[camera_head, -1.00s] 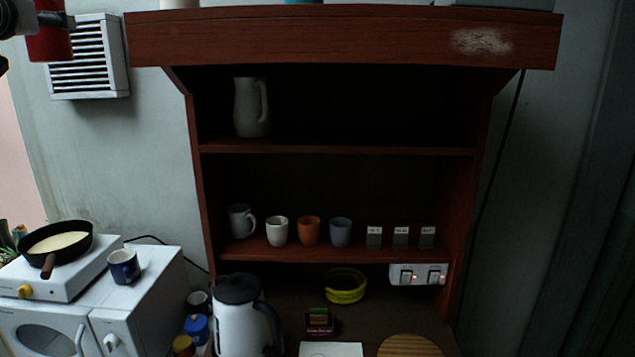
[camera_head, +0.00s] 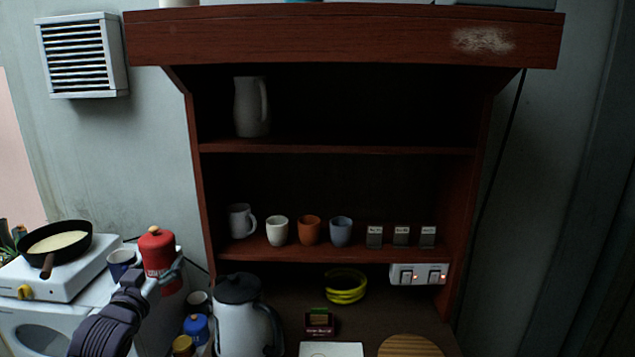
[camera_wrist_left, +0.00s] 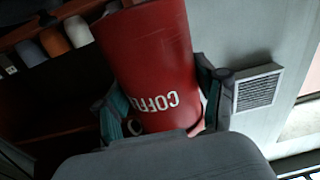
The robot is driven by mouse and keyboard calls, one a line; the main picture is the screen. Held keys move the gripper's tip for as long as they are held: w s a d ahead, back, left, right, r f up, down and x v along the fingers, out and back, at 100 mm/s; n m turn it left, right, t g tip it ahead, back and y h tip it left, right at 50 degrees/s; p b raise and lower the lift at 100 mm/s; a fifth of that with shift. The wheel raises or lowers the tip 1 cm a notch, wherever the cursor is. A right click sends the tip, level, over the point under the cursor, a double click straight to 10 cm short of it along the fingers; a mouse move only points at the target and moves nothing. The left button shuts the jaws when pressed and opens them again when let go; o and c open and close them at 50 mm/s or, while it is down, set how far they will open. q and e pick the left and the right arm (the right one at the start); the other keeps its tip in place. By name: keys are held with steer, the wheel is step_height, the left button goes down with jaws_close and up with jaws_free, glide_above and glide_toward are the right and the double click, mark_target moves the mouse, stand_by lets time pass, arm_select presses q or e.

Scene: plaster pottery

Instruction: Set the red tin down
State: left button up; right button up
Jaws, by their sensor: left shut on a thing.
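The red tin (camera_head: 157,250) has a domed red lid with a knob and white lettering. It is upright in the head view, over the right part of the white appliance's top (camera_head: 98,292). I cannot tell whether its base touches that top; the gripper hides the lower part. My left gripper (camera_head: 163,277) is shut around the tin's lower body. In the left wrist view the red tin (camera_wrist_left: 150,50) fills the middle, marked COFFEE, between the fingers of my left gripper (camera_wrist_left: 165,105). My right gripper is not in view.
A dark blue mug (camera_head: 122,263) stands just left of the tin. A pan (camera_head: 55,243) sits on the hotplate further left. A white kettle (camera_head: 240,325) and blue-lidded jar (camera_head: 197,328) stand to the right and below. Shelves hold several cups.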

arm_select(q)
steer(key=s+d+f+m+h, duration=0.1)
steer(key=s+d+f+h, duration=0.1)
steer(key=s+d+f, duration=0.35)
steer(key=s+d+f+m+h, duration=0.25)
steer(key=s+f, duration=0.45)
steer(key=s, duration=0.4)
steer(key=s+d+r+n+y, duration=0.1)
steer(key=s+d+n+y, duration=0.4)
steer(key=s, duration=0.8)
step_height(320, 180, down, 14)
steer(key=d+m+b, duration=0.1)
steer(key=b, duration=1.3)
steer(key=shift+s+f, duration=0.15)
